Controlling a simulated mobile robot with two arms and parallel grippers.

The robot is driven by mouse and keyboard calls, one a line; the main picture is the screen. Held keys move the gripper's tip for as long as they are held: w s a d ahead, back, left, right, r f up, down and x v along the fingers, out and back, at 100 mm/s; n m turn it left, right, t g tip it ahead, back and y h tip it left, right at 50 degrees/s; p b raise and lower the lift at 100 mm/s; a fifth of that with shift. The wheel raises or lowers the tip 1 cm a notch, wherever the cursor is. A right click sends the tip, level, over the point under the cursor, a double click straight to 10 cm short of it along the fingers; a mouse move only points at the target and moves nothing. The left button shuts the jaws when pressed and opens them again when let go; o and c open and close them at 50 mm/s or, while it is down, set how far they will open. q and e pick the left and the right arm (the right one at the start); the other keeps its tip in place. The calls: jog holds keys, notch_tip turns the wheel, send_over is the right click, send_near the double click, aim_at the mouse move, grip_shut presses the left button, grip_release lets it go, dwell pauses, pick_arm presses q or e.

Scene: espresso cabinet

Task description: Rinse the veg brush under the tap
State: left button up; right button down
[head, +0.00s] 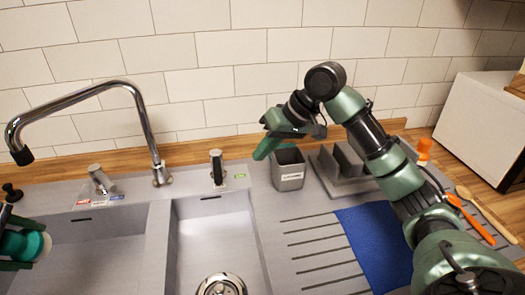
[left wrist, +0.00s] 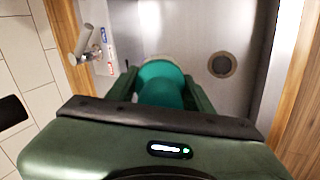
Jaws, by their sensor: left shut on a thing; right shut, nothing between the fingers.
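My left gripper (head: 24,246) is at the left edge of the head view, over the left basin (head: 95,255) and below the tap's spout end. It is shut on a teal, rounded thing that appears to be the veg brush (head: 30,243); its teal part also shows between the fingers in the left wrist view (left wrist: 160,84). The bristles cannot be made out. The chrome tap (head: 148,125) arches left, its black spout tip (head: 22,156) above the gripper. No water is visible.
A grey rack (head: 345,165), blue cloth (head: 375,245), orange bottle (head: 424,150) and orange-handled utensil (head: 470,220) lie right. The left basin's drain (left wrist: 222,66) is clear in the left wrist view.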

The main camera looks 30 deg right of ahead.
aim_at(22, 260)
pick_arm(q)
jog(key=shift+s+a+r+p, duration=0.1)
jog(key=shift+s+a+r, duration=0.25)
jog(key=shift+s+r, duration=0.35)
jog(key=shift+s+a+r+p, duration=0.1)
jog(key=shift+s+a+r, duration=0.25)
jog(key=shift+s+r, duration=0.4)
jog(key=shift+s+a+r+p, duration=0.1)
jog(key=shift+s+a+r, duration=0.25)
jog(key=shift+s+r, duration=0.35)
jog(key=shift+s+f, duration=0.15)
